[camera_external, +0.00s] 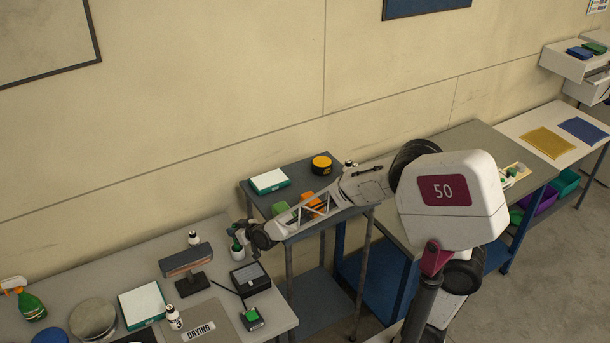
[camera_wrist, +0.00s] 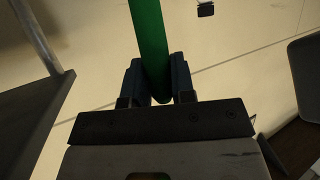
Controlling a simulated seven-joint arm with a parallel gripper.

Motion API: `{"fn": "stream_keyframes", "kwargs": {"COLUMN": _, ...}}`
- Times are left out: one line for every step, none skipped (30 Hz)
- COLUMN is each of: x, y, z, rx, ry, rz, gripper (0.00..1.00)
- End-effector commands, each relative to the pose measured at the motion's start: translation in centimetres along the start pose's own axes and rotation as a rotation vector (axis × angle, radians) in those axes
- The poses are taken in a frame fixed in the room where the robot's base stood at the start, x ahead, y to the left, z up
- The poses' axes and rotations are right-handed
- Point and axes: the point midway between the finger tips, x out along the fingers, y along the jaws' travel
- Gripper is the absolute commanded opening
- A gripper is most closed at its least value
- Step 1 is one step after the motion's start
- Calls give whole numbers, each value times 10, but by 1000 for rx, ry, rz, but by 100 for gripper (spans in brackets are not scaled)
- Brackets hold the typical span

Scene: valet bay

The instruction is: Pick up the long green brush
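A long green handle (camera_wrist: 149,38), which looks like the long green brush, stands between the two fingers of my gripper (camera_wrist: 157,82) in the wrist view. Both fingers appear to press against its sides. Its far end runs out of the top of that view, so any bristles are hidden. In the external view my gripper (camera_external: 240,236) is at the back right end of the left table, with a small bit of green (camera_external: 237,247) showing at it. I cannot tell there whether the brush touches anything.
The left table (camera_external: 283,312) holds a dark box (camera_external: 250,278), a heater lamp (camera_external: 186,264), a small green-and-black block (camera_external: 250,317), white bottles and a "DRYING" mat (camera_external: 220,320). A dark cart (camera_external: 292,172) stands to the right beneath my arm.

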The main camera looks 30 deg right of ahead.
Motion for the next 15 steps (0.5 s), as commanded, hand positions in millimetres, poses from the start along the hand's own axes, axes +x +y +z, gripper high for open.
{"fn": "stream_keyframes", "kwargs": {"x": 0, "y": 0, "z": 0, "rx": 0, "ry": 0, "rz": 0, "gripper": 12}}
{"fn": "stream_keyframes", "kwargs": {"x": 0, "y": 0, "z": 0, "rx": 0, "ry": 0, "rz": 0, "gripper": 7}}
{"fn": "stream_keyframes", "kwargs": {"x": 0, "y": 0, "z": 0, "rx": 0, "ry": 0, "rz": 0, "gripper": 1}}
{"fn": "stream_keyframes", "kwargs": {"x": 0, "y": 0, "z": 0, "rx": 0, "ry": 0, "rz": 0, "gripper": 0}}
{"fn": "stream_keyframes", "kwargs": {"x": 0, "y": 0, "z": 0, "rx": 0, "ry": 0, "rz": 0, "gripper": 0}}
{"fn": "stream_keyframes", "kwargs": {"x": 0, "y": 0, "z": 0, "rx": 0, "ry": 0, "rz": 0, "gripper": 0}}
{"fn": "stream_keyframes", "kwargs": {"x": 0, "y": 0, "z": 0, "rx": 0, "ry": 0, "rz": 0, "gripper": 0}}
{"fn": "stream_keyframes", "kwargs": {"x": 0, "y": 0, "z": 0, "rx": 0, "ry": 0, "rz": 0, "gripper": 0}}
{"fn": "stream_keyframes", "kwargs": {"x": 0, "y": 0, "z": 0, "rx": 0, "ry": 0, "rz": 0, "gripper": 0}}
{"fn": "stream_keyframes", "kwargs": {"x": 0, "y": 0, "z": 0, "rx": 0, "ry": 0, "rz": 0, "gripper": 0}}
{"fn": "stream_keyframes", "kwargs": {"x": 0, "y": 0, "z": 0, "rx": 0, "ry": 0, "rz": 0, "gripper": 0}}
{"fn": "stream_keyframes", "kwargs": {"x": 0, "y": 0, "z": 0, "rx": 0, "ry": 0, "rz": 0, "gripper": 0}}
{"fn": "stream_keyframes", "kwargs": {"x": 0, "y": 0, "z": -1, "rx": 0, "ry": 0, "rz": 0, "gripper": 0}}
{"fn": "stream_keyframes", "kwargs": {"x": 0, "y": 0, "z": -1, "rx": 0, "ry": 0, "rz": 0, "gripper": 0}}
{"fn": "stream_keyframes", "kwargs": {"x": -1, "y": 0, "z": -2, "rx": 0, "ry": 1, "rz": 0, "gripper": 0}}
